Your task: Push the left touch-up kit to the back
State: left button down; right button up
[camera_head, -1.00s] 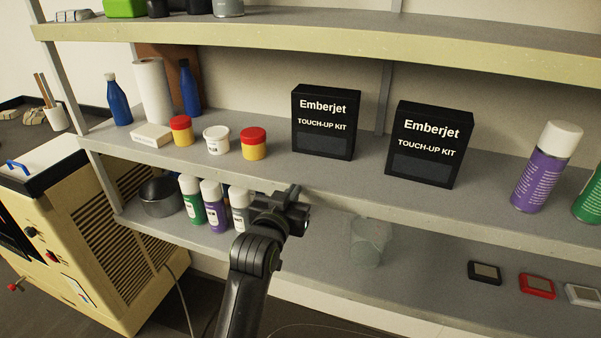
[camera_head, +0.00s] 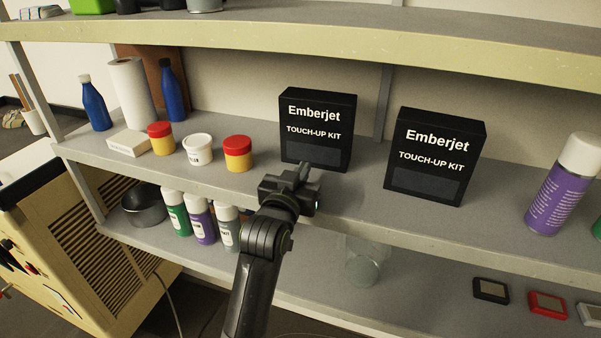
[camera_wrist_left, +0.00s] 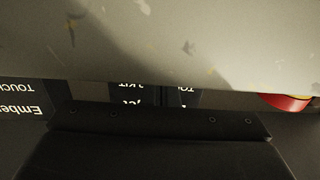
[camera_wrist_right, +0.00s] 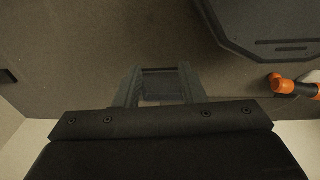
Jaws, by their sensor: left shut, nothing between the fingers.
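The left touch-up kit (camera_head: 318,128), a black upright box lettered Emberjet, stands on the middle shelf. My left gripper (camera_head: 303,173) is shut and empty in front of its lower edge. It overlaps the box's bottom in the head view, so I cannot tell whether they touch. In the left wrist view the left kit (camera_wrist_left: 130,98) shows upside down behind the fingers, mostly hidden by a pale shelf edge. The right touch-up kit (camera_head: 436,157) stands apart to the right. My right gripper (camera_wrist_right: 158,88) shows only in its wrist view, with fingers apart and nothing between them.
A red-lidded yellow jar (camera_head: 238,153) and a white tub (camera_head: 198,149) stand left of the left kit. A purple spray can (camera_head: 562,185) stands far right. The upper shelf (camera_head: 330,35) overhangs. A clear glass (camera_head: 366,262) is on the lower shelf (camera_head: 420,300).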

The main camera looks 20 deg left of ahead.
aim_at(313, 150)
pick_arm(q)
jog(key=shift+w+r, duration=0.25)
jog(key=shift+w, duration=0.4)
pick_arm(e)
jog(key=shift+s+d+r, duration=0.1)
jog(key=shift+d+r, duration=0.1)
jog(key=shift+r, duration=0.15)
pick_arm(q)
jog(key=shift+w, duration=0.1)
jog(key=shift+w, duration=1.5)
pick_arm(e)
jog(key=shift+w+a, duration=0.2)
pick_arm(q)
jog(key=shift+d+r, duration=0.1)
jog(key=shift+r, duration=0.1)
